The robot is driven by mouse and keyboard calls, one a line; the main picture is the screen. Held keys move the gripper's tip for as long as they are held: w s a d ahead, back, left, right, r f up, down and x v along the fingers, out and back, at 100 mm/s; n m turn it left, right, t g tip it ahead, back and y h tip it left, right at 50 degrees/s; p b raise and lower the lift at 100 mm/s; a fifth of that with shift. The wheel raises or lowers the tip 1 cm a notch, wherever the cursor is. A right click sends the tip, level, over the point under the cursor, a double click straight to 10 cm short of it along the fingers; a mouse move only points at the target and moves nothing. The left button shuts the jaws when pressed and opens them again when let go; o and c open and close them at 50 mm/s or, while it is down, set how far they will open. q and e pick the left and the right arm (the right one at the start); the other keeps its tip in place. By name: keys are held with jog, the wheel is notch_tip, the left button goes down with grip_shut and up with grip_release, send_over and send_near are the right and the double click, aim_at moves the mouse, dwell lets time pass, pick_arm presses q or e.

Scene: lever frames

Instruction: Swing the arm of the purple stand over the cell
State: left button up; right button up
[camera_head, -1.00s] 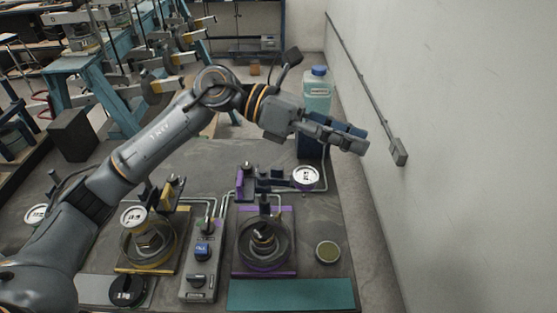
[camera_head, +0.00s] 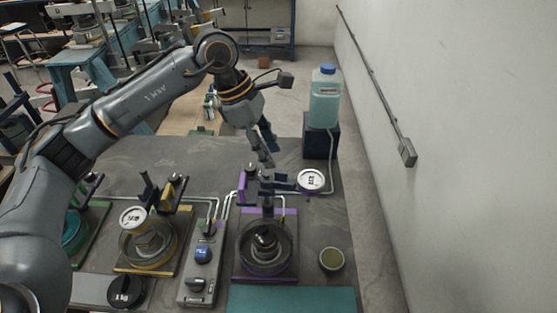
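The purple stand (camera_head: 243,186) is at the back edge of a purple-edged base. Its arm (camera_head: 285,189) points right and ends in a round white dial (camera_head: 311,180). The cell (camera_head: 266,246), a round clear dish with a dark metal piece inside, sits in front on that base, and the dial is behind and right of it. My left gripper (camera_head: 264,152) hangs fingers-down just behind the stand's arm, close to the post. The fingers overlap edge-on, so their opening and any contact with the arm are unclear. My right gripper is out of view.
A bottle of pale blue liquid (camera_head: 325,98) stands on a dark block (camera_head: 320,144) behind the dial. A yellow stand (camera_head: 168,192) and a grey control box (camera_head: 202,265) are to the left. A small round tin (camera_head: 331,260) is right of the cell. A wall bounds the right.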

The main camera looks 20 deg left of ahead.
aim_at(281, 171)
pick_arm(q)
jog(key=shift+p+x, duration=0.6)
jog(key=shift+x, duration=2.05)
grip_shut()
